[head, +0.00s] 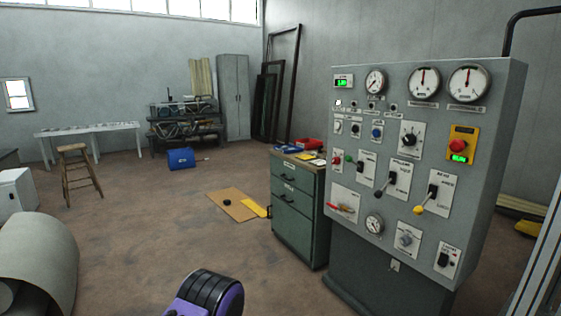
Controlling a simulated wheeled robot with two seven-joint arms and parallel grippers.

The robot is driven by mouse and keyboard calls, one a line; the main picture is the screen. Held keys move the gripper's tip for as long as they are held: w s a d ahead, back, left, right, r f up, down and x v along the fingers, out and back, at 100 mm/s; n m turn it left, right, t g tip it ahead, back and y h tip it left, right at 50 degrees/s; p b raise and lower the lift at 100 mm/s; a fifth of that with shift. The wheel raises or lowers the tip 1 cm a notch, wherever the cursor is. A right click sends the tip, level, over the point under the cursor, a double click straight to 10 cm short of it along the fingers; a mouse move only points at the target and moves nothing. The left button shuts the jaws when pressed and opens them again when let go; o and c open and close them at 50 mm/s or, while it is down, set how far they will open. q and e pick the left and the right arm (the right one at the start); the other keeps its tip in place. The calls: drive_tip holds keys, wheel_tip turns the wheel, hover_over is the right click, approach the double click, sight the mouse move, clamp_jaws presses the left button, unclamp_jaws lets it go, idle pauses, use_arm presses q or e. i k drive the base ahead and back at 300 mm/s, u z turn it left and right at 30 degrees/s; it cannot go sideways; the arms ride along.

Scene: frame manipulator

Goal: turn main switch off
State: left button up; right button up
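A grey control panel (380,160) stands at the right on a dark pedestal. It carries a red lever (342,207) at lower left, a black rotary knob (409,141), a grey rotary knob (406,240) and a small black switch (445,259) at lower right. A red push button (458,146) sits on a yellow plate with a lit green display. The labels are too small to tell which control is the main switch. Neither gripper shows; only a purple and black part of my arm does.
A green drawer cabinet (296,215) with red and blue items on top stands just left of the panel. A large roll (45,260) lies at the lower left. A stool (78,172) and a blue box (181,158) are farther back. The floor between is mostly clear.

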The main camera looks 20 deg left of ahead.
sight(335, 160)
drive_tip(key=u, duration=0.9)
drive_tip(key=i, duration=2.1)
drive_tip(key=z, duration=0.4)
